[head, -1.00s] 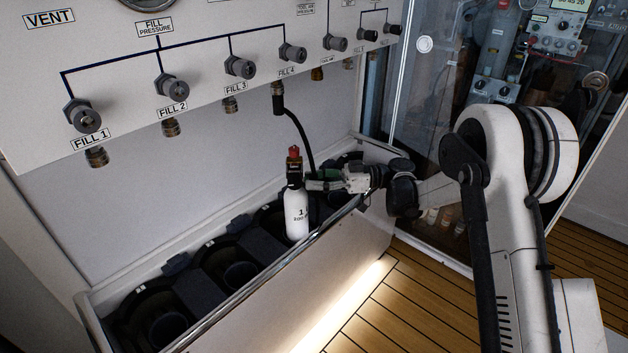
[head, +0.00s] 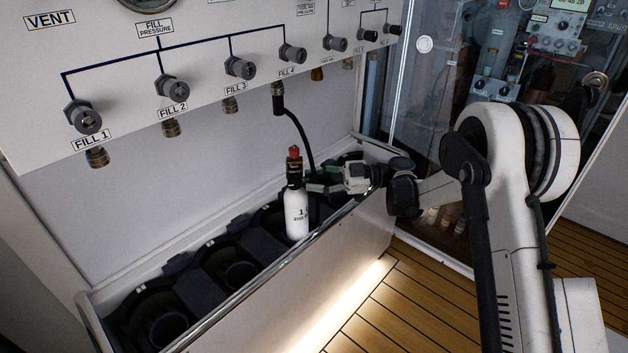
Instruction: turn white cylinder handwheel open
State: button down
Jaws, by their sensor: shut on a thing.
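The white cylinder (head: 297,213) stands upright in the trough below the fill panel, with a black upper part and a red top (head: 294,153). My gripper (head: 312,187) comes in from the right at the height of the cylinder's black valve part and is shut on the cylinder's valve area. The small size and dark parts hide the exact finger contact and the handwheel itself. A black hose (head: 300,136) hangs from the FILL 4 outlet and runs down behind the cylinder.
The fill panel (head: 120,80) with several grey knobs is above and behind. The trough's metal rail (head: 235,296) runs along its front edge. Empty dark holders (head: 165,325) lie to the left. A glass cabinet door (head: 425,110) stands behind my arm.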

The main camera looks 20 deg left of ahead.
jog(key=c, duration=1.4)
grip_release()
jog(key=v, duration=1.2)
jog(key=shift+r, duration=0.1)
